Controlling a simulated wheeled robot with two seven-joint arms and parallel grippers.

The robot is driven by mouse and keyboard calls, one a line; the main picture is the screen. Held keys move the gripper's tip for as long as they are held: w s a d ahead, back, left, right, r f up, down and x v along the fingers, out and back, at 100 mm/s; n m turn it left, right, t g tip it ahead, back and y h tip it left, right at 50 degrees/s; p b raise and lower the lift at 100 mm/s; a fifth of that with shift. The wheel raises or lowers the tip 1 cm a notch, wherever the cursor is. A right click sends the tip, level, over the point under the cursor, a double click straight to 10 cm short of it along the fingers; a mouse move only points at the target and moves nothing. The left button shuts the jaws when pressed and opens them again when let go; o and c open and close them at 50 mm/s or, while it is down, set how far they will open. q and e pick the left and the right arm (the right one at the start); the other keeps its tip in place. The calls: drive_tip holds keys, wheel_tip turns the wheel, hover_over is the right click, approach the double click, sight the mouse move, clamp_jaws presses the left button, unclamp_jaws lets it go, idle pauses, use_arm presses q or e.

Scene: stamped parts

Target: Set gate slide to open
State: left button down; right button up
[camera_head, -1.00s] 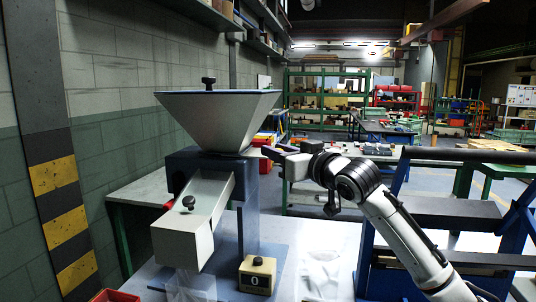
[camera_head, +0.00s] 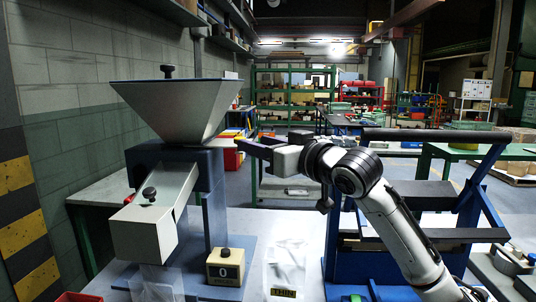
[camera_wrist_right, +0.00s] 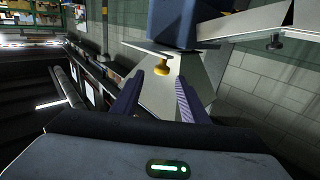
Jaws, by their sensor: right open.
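The feeder has a grey hopper (camera_head: 175,105) on a blue body (camera_head: 213,190), with a grey chute (camera_head: 145,228) sloping to the front. My right gripper (camera_head: 243,144) is to the right of the feeder, below the hopper rim. In the wrist view its two fingers (camera_wrist_right: 159,82) are open and empty, and the knob appears ahead between their tips, seemingly apart from them. My left gripper is not in view.
A black knob (camera_head: 149,194) sits on the chute. A blue frame (camera_head: 338,245) stands at right. A wall runs along the left.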

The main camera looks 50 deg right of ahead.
drive_tip(key=shift+s+a, duration=0.15)
drive_tip(key=shift+s, duration=0.65)
drive_tip(key=shift+s+a, duration=0.15)
drive_tip(key=shift+s, duration=0.65)
